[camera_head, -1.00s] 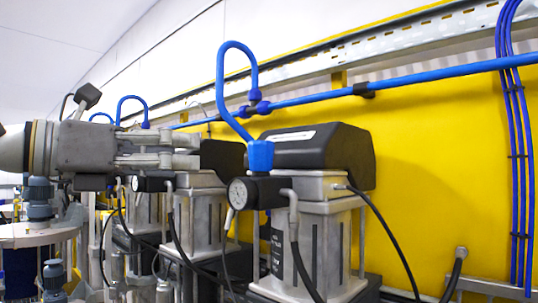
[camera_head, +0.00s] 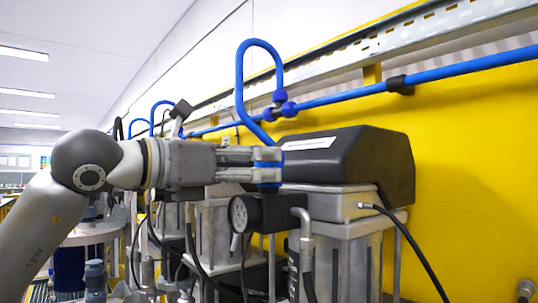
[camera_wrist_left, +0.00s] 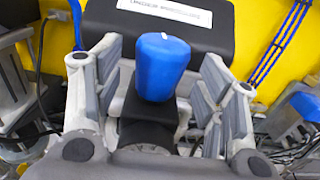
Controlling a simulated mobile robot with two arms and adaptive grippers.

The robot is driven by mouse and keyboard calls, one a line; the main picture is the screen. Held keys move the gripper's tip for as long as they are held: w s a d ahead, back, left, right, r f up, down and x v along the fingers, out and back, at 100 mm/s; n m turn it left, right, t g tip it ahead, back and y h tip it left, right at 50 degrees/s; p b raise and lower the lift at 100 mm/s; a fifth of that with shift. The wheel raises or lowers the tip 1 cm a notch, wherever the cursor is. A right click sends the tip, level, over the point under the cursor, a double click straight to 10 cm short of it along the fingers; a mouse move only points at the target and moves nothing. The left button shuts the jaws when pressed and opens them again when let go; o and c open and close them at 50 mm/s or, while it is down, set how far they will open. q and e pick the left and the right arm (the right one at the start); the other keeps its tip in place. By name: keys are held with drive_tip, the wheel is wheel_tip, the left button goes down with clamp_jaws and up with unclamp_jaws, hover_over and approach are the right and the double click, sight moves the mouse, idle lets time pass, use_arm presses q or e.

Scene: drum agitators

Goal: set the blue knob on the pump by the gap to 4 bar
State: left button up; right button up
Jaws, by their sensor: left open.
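The blue knob (camera_head: 267,167) sits on the black regulator block of the nearest pump (camera_head: 345,165), partly hidden by my gripper in the head view. In the left wrist view the knob (camera_wrist_left: 162,68) stands between the fingers, with a small white mark near its top. My left gripper (camera_head: 268,160) is open around it; in the wrist view, gaps show on both sides of the knob. The round gauge (camera_head: 240,214) is on the block below the knob; its reading is too small to tell. My right gripper is not in view.
A blue hose loop (camera_head: 240,85) rises just behind the gripper to the blue pipe (camera_head: 450,73) along the yellow wall (camera_head: 455,160). More pumps (camera_head: 215,225) stand to the left. A black hose (camera_head: 410,245) hangs at the right.

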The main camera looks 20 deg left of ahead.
sight(256, 165)
use_arm(q)
drive_tip(key=x, duration=0.3)
drive_tip(key=shift+w+d+p, duration=0.15)
drive_tip(key=shift+w+p, duration=0.05)
drive_tip(key=shift+p, duration=0.2)
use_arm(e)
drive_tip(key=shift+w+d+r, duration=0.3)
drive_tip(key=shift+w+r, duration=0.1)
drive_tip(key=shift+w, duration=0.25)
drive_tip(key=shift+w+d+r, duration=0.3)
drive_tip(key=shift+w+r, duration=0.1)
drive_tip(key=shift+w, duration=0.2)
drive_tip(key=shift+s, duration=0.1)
use_arm(q)
drive_tip(key=c, duration=1)
drive_tip(key=shift+w, duration=0.1)
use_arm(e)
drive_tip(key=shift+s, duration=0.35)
